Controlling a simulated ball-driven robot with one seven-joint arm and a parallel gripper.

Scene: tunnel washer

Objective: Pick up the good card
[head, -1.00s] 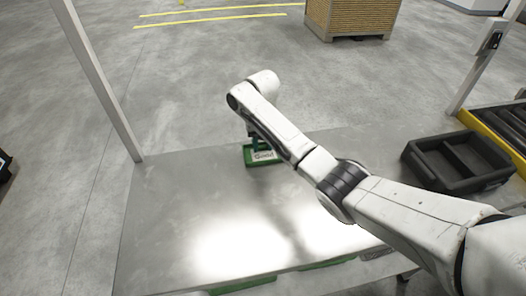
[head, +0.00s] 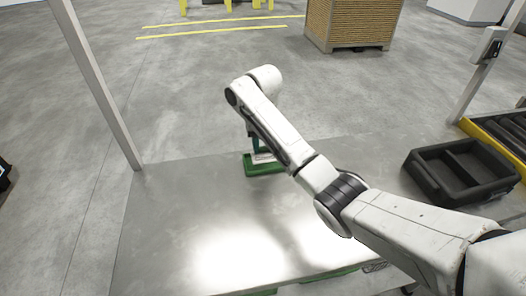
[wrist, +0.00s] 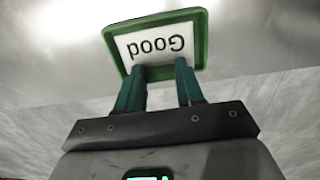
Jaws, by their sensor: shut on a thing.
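The good card (head: 264,170) is a green-rimmed plate with a white face, near the far edge of the grey metal table (head: 180,215). In the wrist view the card (wrist: 128,46) shows the word "Good" upside down. My gripper (wrist: 158,72) has its two teal fingers shut on the card's near part. In the head view my gripper (head: 256,148) stands above the card, partly hidden by my arm. I cannot tell whether the card touches the table.
A black divided tray (head: 462,172) is at the right, beside a yellow-edged roller conveyor (head: 505,128). A slatted crate (head: 350,22) stands on the floor beyond. A post (head: 97,85) rises at the table's far left corner. The table's left part is clear.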

